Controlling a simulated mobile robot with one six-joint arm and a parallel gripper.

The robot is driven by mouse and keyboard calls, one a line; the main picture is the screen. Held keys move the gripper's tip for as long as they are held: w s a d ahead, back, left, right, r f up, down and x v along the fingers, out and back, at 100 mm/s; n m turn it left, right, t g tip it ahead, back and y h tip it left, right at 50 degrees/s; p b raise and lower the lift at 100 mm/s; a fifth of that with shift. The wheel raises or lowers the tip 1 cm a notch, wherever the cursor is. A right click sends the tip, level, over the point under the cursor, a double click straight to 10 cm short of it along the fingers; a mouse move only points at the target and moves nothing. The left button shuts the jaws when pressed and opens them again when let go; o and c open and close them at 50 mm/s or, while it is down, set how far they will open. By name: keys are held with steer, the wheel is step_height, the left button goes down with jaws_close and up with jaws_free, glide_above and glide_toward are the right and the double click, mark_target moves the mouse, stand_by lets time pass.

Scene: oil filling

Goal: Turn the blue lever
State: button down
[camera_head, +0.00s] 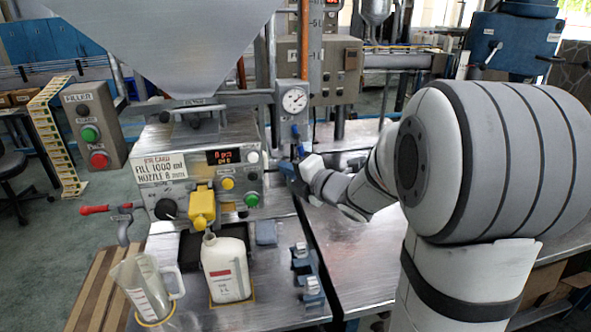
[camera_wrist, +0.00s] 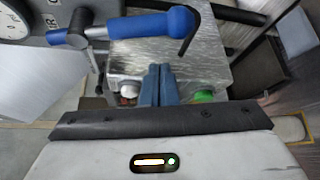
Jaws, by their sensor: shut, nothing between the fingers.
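The blue lever (camera_wrist: 150,24) lies across the top of the wrist view, with a metal pivot near its left end. In the head view a blue part of it (camera_head: 296,131) shows just below the round gauge. My gripper (camera_wrist: 158,72) is shut and empty. Its blue fingers stand upright in the wrist view, with their tips below the lever's handle in the picture. No grasp on the lever shows. In the head view my gripper (camera_head: 287,168) is beside the filler's right side, below the gauge. Whether it touches the lever cannot be told.
The filling machine (camera_head: 195,135) has a yellow nozzle (camera_head: 202,208) above a white bottle (camera_head: 226,268). A clear jug (camera_head: 143,285) stands left of it. A red-handled lever (camera_head: 95,209) sticks out left. The pressure gauge (camera_head: 294,99) is close above my gripper. Bare metal table lies right.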

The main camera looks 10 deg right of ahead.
steer(key=d, duration=0.2)
steer(key=d+r+p, duration=0.1)
steer(key=shift+w+d, duration=0.1)
steer(key=shift+w, duration=0.15)
steer(key=shift+d, duration=0.1)
